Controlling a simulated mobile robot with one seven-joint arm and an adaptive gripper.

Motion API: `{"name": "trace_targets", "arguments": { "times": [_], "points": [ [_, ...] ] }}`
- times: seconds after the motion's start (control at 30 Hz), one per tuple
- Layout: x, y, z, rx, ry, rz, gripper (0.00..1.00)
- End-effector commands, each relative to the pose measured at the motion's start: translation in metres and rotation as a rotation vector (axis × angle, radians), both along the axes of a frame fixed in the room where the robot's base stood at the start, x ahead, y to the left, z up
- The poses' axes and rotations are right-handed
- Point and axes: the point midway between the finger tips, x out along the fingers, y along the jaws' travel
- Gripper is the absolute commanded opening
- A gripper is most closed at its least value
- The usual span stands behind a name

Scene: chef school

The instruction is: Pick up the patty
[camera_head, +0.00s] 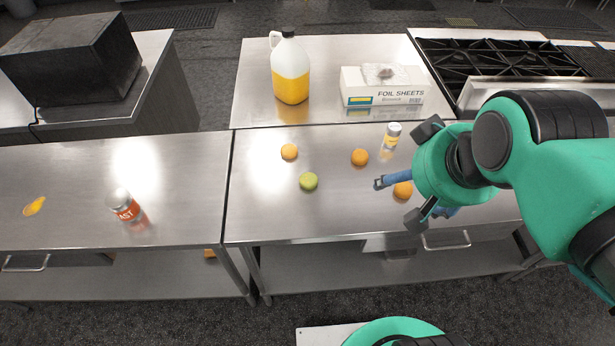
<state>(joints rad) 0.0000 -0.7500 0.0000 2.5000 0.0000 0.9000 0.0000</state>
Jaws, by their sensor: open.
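I cannot make out a clear patty in the head view. My gripper (420,177) is open, with its dark fingertips spread apart above the right steel table.
Two orange round items (289,152) (359,157), a green one (308,181) and a small shaker (391,136) stand on the right table (260,215). Behind are a jug (290,75), a foil box (382,92) and a stove (480,60).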

Motion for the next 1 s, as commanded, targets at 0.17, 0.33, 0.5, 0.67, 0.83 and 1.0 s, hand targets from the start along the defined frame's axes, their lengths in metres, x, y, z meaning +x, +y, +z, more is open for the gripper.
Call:
{"name": "trace_targets", "arguments": {
  "times": [0.17,0.33,0.5,0.67,0.83,1.0],
  "points": [
    [0.000,0.000,0.000,0.000,0.000,0.000,0.76],
    [0.000,0.000,0.000,0.000,0.000,0.000,0.76],
    [0.000,0.000,0.000,0.000,0.000,0.000,0.72],
    [0.000,0.000,0.000,0.000,0.000,0.000,0.72],
    [0.002,0.001,0.000,0.001,0.002,0.000,0.72],
    [0.013,0.004,0.001,0.003,0.021,0.005,0.72]
  ]
}}
